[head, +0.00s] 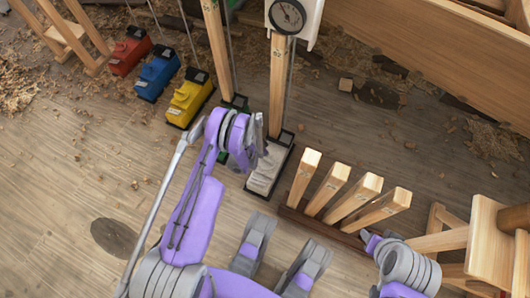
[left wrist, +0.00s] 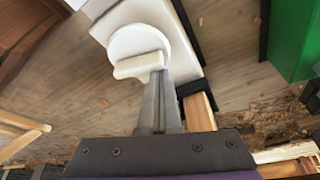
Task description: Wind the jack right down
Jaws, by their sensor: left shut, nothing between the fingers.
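A white, block-shaped jack (head: 268,168) with a black frame stands on the floor under a wooden post, in the middle of the head view. In the left wrist view its white body (left wrist: 185,30) carries a round white knob (left wrist: 138,42) with a flat bar across it. My left gripper (left wrist: 158,80) is shut and empty, with its tips by the end of that bar; I cannot tell if they touch. In the head view my left gripper (head: 247,157) is beside the jack, partly hidden by its wrist. My right gripper is not identifiable in either view.
A green block (left wrist: 298,40) stands nearby under another post. Red (head: 130,52), blue (head: 158,74) and yellow (head: 190,98) units stand left. Several wooden pegs (head: 350,195) stand right.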

